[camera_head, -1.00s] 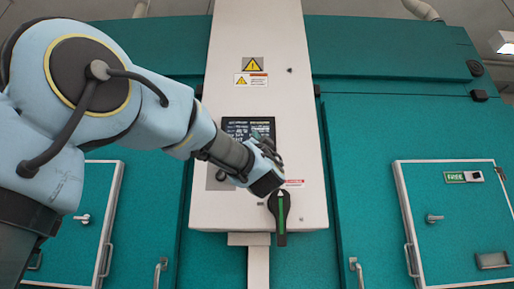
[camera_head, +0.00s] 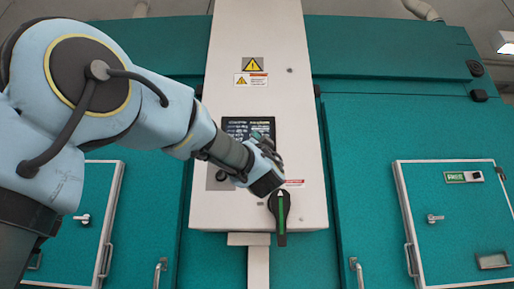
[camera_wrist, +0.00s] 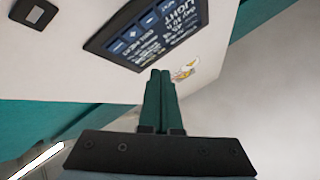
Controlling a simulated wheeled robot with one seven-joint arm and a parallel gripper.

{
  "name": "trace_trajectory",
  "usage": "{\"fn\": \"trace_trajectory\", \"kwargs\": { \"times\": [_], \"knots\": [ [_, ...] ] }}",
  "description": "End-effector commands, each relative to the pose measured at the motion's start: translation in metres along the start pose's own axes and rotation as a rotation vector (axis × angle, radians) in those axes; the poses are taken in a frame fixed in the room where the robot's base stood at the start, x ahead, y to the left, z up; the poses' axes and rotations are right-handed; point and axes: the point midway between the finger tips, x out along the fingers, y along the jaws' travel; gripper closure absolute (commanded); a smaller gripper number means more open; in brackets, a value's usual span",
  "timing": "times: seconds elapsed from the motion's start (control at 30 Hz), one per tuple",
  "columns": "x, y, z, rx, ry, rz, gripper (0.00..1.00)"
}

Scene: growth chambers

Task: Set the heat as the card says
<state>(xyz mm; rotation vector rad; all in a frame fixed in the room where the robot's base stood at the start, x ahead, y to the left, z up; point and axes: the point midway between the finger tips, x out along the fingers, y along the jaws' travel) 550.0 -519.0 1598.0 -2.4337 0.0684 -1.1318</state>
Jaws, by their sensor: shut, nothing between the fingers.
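A dark control panel (camera_head: 246,127) with lines of pale text is on the white cabinet column, partly hidden behind my arm. In the wrist view the panel (camera_wrist: 150,35) appears tilted, with a row of blue buttons (camera_wrist: 133,32) and text in which "LIGHT" is readable. My gripper (camera_wrist: 160,73) is shut and empty, its green fingers together, tips just below the panel's edge in the picture. I cannot tell whether they touch it. In the head view the fingers are not clear. No card that I can identify with certainty shows.
A black rotary handle (camera_head: 281,207) with a green stripe is low on the column, close to my wrist. Warning labels (camera_head: 252,72) are above the panel. Teal chamber doors (camera_head: 450,215) stand on both sides; the right one bears a small green-and-white sign (camera_head: 463,177).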

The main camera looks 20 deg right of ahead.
Motion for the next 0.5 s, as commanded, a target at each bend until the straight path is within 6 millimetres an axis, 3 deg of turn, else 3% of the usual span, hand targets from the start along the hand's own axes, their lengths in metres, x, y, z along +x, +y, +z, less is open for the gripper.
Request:
{"fn": "trace_trajectory", "kwargs": {
  "times": [0.27, 0.5],
  "knots": [
    [-0.0002, -0.0022, 0.0007, -0.136, -0.003, -0.002, 1.0],
    [-0.0024, -0.0065, 0.0003, -0.576, -0.006, -0.004, 1.0]
  ]
}}
